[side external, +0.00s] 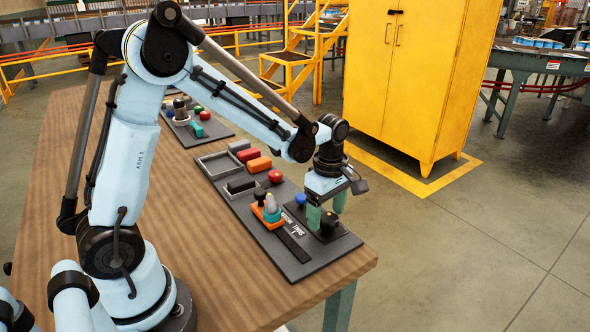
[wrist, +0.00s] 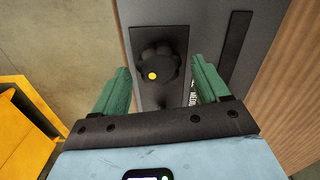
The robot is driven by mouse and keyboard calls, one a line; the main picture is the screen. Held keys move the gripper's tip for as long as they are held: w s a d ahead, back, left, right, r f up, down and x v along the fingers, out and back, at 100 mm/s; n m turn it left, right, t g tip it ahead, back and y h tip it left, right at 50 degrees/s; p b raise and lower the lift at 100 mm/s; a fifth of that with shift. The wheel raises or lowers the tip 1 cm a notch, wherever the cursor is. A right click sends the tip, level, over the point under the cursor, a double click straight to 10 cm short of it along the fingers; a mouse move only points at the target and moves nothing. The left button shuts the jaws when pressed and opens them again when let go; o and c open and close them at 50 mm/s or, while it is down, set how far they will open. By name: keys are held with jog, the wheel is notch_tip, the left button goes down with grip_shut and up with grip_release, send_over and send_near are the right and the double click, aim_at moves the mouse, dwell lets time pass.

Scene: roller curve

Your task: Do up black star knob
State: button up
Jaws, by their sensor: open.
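The black star knob (wrist: 158,64) has a lobed rim and a yellow dot on its face. It sits on a dark plate (wrist: 142,35) in the wrist view. In the side view the knob (side external: 329,222) is near the right end of the grey board, partly hidden by a finger. My gripper (side external: 328,212) is open with green fingers, pointing down at the knob's end of the board. In the wrist view the fingers of my gripper (wrist: 158,80) are on either side of the knob, apart from it. I cannot tell their exact height relative to the knob.
The grey board (side external: 283,263) lies on the wooden table (side external: 200,270). A blue knob (side external: 300,199), an orange block (side external: 268,217) with upright pegs, a red knob (side external: 275,176) and several coloured blocks stand near. A yellow cabinet (side external: 410,70) stands beyond the table.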

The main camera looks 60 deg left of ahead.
jog(key=shift+f, duration=0.15)
jog(key=c, duration=1.1)
jog(key=shift+o, duration=0.2)
